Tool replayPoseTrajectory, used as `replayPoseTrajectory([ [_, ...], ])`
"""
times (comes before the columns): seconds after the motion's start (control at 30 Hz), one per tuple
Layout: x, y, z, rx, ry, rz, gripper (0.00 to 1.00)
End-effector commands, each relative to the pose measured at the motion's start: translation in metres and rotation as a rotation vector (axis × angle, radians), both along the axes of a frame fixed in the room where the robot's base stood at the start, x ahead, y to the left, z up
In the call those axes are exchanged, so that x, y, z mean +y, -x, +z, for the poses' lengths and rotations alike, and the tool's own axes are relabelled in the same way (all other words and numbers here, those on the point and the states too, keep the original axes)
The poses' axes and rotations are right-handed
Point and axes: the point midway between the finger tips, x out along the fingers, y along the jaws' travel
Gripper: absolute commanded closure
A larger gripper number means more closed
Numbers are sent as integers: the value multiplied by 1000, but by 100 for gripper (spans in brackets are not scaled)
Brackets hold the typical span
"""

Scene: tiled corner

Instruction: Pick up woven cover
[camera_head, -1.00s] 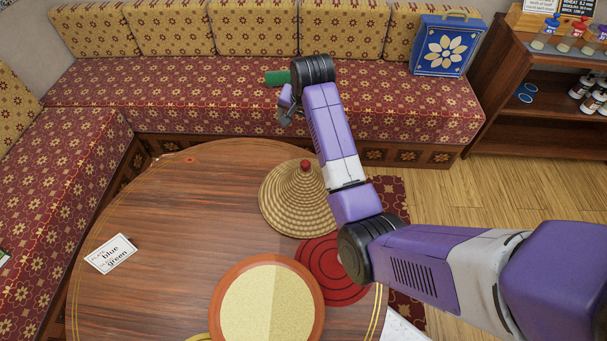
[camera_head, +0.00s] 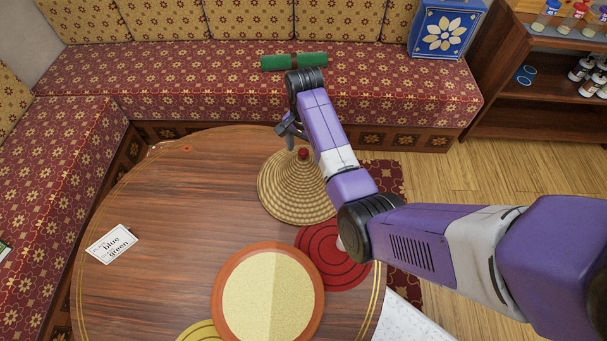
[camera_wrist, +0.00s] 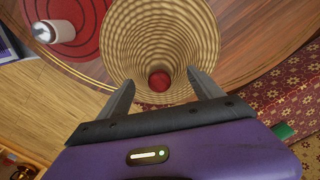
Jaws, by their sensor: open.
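The woven cover (camera_head: 290,190) is a tan, cone-shaped, coiled basket lid with a red knob on top. It stands on the round wooden table, near the table's far right edge. My gripper (camera_head: 291,138) is just above and behind it in the head view, partly hidden by my arm. In the wrist view the cover (camera_wrist: 160,45) lies ahead, its red knob (camera_wrist: 159,81) between and a little beyond the fingertips of my open gripper (camera_wrist: 162,76). The fingers appear apart from the knob. My arm hides the cover's right part in the head view.
An orange-rimmed round board (camera_head: 225,300), a red round mat (camera_head: 335,262) and a card (camera_head: 111,244) lie on the table (camera_head: 150,220). A white cup-like object (camera_wrist: 60,31) stands on the red mat. A green roll (camera_head: 312,60) lies on the patterned bench (camera_head: 190,75) behind.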

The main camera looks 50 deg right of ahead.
Motion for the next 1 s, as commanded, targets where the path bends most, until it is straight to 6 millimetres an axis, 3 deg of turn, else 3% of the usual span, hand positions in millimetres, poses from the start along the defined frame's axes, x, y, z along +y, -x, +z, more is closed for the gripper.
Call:
replayPoseTrajectory([
  [0.33,0,0,-9,-1,1,1,25],
  [0.7,0,0,-9,0,1,1,97],
  [1.0,0,0,-9,0,1,2,100],
])
